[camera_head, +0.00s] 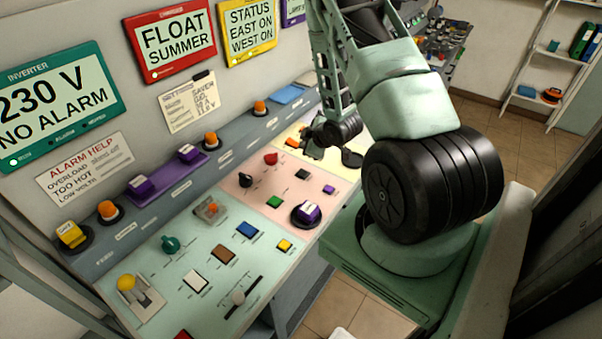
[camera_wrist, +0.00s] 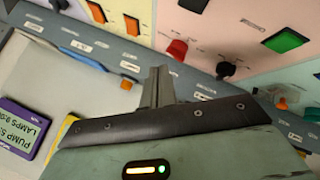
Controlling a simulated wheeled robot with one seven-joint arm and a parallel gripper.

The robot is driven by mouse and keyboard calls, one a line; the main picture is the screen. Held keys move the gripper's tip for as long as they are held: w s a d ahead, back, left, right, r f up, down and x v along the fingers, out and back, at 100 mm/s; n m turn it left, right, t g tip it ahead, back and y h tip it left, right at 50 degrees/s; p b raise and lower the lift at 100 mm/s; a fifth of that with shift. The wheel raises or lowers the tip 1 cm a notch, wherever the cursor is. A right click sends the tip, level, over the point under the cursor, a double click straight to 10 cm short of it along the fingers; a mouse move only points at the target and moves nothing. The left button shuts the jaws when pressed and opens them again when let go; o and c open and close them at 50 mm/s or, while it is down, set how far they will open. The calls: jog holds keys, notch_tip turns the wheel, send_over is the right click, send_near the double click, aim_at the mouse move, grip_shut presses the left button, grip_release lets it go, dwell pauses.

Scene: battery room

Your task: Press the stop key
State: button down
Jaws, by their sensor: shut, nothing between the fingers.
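The sloped control desk (camera_head: 215,215) carries several keys, and their small labels are too small to read, so I cannot tell which is the stop key. On the green section are a white key (camera_head: 196,281), a brown key (camera_head: 223,254), a blue key (camera_head: 247,230) and a yellow key (camera_head: 285,246). The pink section has a green key (camera_head: 274,202), also in the wrist view (camera_wrist: 283,41), and a purple key (camera_head: 328,189). A red key (camera_head: 183,335) is cut off at the bottom edge. My gripper (camera_head: 312,150) is shut and empty over the far yellow section; it also shows in the wrist view (camera_wrist: 157,86).
A red knob (camera_head: 270,158) and a black knob (camera_head: 246,180) stand up on the pink section. Orange and purple buttons line the back ledge (camera_head: 225,128). A white shelf (camera_head: 541,72) stands at the far right.

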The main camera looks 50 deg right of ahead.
aim_at(305, 174)
jog(key=shift+f+b, duration=3.2)
jog(key=shift+f, duration=1.2)
jog(key=shift+f+b, duration=0.4)
jog(key=shift+b, duration=0.1)
jog(key=shift+f+b, duration=0.45)
jog(key=shift+r, duration=0.1)
jog(key=shift+r+p, duration=0.55)
jog(key=shift+r, duration=0.25)
jog(key=shift+r+p, duration=1.65)
jog(key=shift+r, duration=0.9)
